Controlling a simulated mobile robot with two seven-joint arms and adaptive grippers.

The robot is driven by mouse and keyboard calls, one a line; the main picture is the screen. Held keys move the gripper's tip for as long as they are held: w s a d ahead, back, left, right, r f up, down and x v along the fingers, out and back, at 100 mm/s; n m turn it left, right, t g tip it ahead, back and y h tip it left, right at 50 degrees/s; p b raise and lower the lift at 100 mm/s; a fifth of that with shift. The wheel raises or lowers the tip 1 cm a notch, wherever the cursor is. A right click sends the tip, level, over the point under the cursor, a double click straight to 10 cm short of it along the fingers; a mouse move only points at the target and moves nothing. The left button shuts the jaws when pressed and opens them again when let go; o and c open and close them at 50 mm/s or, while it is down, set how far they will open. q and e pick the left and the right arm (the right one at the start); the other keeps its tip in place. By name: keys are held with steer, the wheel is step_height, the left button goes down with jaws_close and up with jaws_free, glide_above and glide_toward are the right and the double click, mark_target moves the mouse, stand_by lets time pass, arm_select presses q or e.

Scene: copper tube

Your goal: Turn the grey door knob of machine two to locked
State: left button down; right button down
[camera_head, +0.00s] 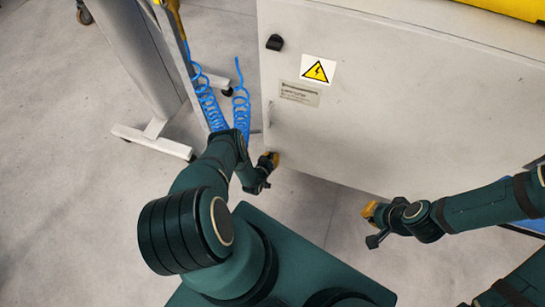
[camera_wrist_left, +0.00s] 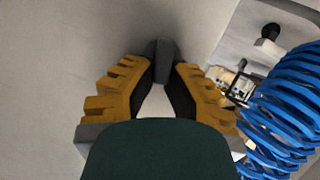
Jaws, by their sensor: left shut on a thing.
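The machine's pale door (camera_head: 390,95) fills the upper right of the head view. My left gripper (camera_head: 270,160) is at the door's lower left edge. In the left wrist view my left gripper (camera_wrist_left: 161,75) has its orange ribbed fingers on both sides of a dark grey knob (camera_wrist_left: 162,50) and is shut on it. The knob stands out from the pale door surface and is hidden by the gripper in the head view. My right gripper (camera_head: 370,212) is below the door, apart from it; its jaw opening is too small to make out.
A black knob (camera_head: 274,42) and a yellow warning sign (camera_head: 318,70) are higher on the door. Blue coiled hoses (camera_head: 210,103) hang close to my left arm and also show in the left wrist view (camera_wrist_left: 285,110). A white-footed stand (camera_head: 152,140) is at the left.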

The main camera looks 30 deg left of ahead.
arm_select(q)
steer(key=shift+a+n+t+h, duration=0.25)
steer(key=shift+n+h, duration=0.2)
steer(key=shift+n, duration=0.25)
steer(key=shift+a+n+t+h, duration=0.1)
steer(key=shift+n+t+h, duration=0.15)
steer(key=shift+n+h, duration=0.35)
steer(key=c, duration=1)
jaws_free()
steer(key=shift+f, duration=0.1)
steer(key=shift+s, duration=0.1)
steer(key=v, duration=1.1)
steer(key=shift+s+d+r, duration=0.1)
steer(key=shift+s+r, duration=0.1)
steer(key=shift+s, duration=0.15)
